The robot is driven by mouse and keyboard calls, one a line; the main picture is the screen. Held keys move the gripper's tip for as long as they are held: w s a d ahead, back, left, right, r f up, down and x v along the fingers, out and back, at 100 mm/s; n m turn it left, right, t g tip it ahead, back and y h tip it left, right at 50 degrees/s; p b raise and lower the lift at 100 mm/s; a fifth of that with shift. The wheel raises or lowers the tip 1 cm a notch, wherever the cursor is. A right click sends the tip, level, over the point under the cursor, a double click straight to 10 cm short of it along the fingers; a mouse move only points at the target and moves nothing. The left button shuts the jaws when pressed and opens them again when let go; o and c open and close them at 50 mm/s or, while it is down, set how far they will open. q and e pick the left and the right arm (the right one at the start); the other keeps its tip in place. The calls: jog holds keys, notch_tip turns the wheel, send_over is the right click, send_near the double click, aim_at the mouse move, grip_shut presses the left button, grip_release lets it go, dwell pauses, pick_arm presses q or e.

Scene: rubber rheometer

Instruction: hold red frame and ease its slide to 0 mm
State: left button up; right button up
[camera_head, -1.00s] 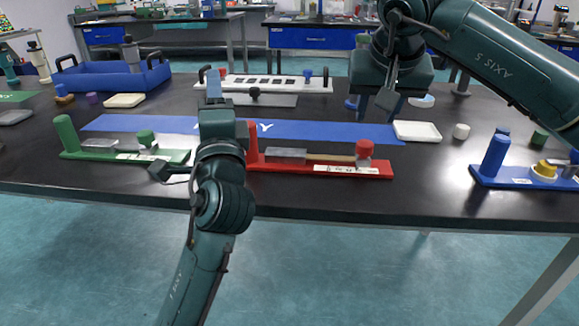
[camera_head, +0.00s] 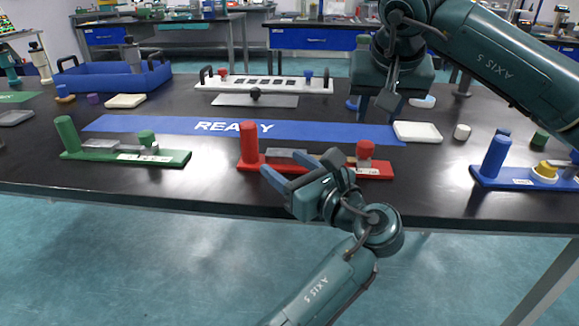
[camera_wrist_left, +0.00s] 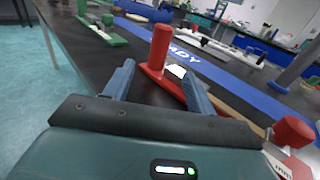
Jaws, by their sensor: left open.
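The red frame (camera_head: 248,146) lies on the black table, with an upright red post at its left end and a red knob (camera_head: 365,150) at its right. A grey slide block (camera_head: 284,154) sits between them, partly hidden by my gripper. My left gripper (camera_head: 302,166) is open and empty at the frame's front edge, its fingers reaching towards the post. In the left wrist view the red post (camera_wrist_left: 160,46) stands beyond and between the open fingers (camera_wrist_left: 158,86), apart from them. My right gripper (camera_head: 376,104) hangs above the table behind the frame; its jaws are unclear.
A green frame (camera_head: 125,154) lies to the left and a blue frame (camera_head: 530,178) to the right. A blue READY strip (camera_head: 160,124) runs behind the red frame. A white tray (camera_head: 418,131) lies behind its right end.

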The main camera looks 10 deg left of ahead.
aim_at(254, 143)
pick_arm(q)
jog(key=x, duration=1.3)
